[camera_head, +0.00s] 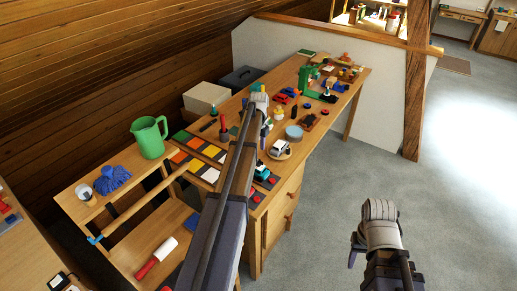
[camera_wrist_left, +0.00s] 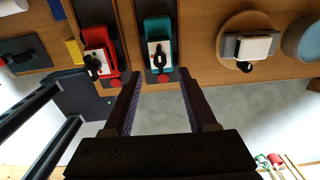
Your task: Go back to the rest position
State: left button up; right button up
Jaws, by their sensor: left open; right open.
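My left gripper (camera_head: 258,105) is over the long wooden workbench in the head view, its arm reaching up from the bottom. In the left wrist view its two fingers (camera_wrist_left: 158,100) are spread apart with nothing between them. A teal car-like item (camera_wrist_left: 158,45) and a red one (camera_wrist_left: 98,50) lie on dark strips just beyond the fingertips. My right gripper (camera_head: 372,240) hangs over the bare grey floor at the lower right, apart from the bench, with no object visible in it.
The workbench (camera_head: 345,98) holds many small items, a green machine (camera_head: 308,80) and a round blue-grey tin (camera_head: 294,132). A green jug (camera_head: 149,137) stands on a lower bench at left. A timber post (camera_head: 416,90) rises at right. The floor (camera_head: 455,200) is clear.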

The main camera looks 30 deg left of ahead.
pick_arm(q)
notch_tip(320, 180, up, 2)
jog(key=shift+r+p, duration=0.2)
jog(key=shift+p, duration=0.5)
jog(key=shift+d, duration=0.15)
jog(key=s+d+n, duration=0.3)
jog(key=s+d, duration=0.2)
jog(key=d, duration=0.5)
jog(key=s+d+n, duration=0.3)
jog(key=s+d, duration=0.1)
jog(key=d, duration=0.6)
jog(key=s+d+n+y, duration=0.1)
jog(key=s+d+n, duration=0.8)
jog(key=s+d, duration=0.7)
jog(key=s, duration=0.3)
jog(key=shift+w, duration=0.1)
jog(key=shift+c, duration=0.6)
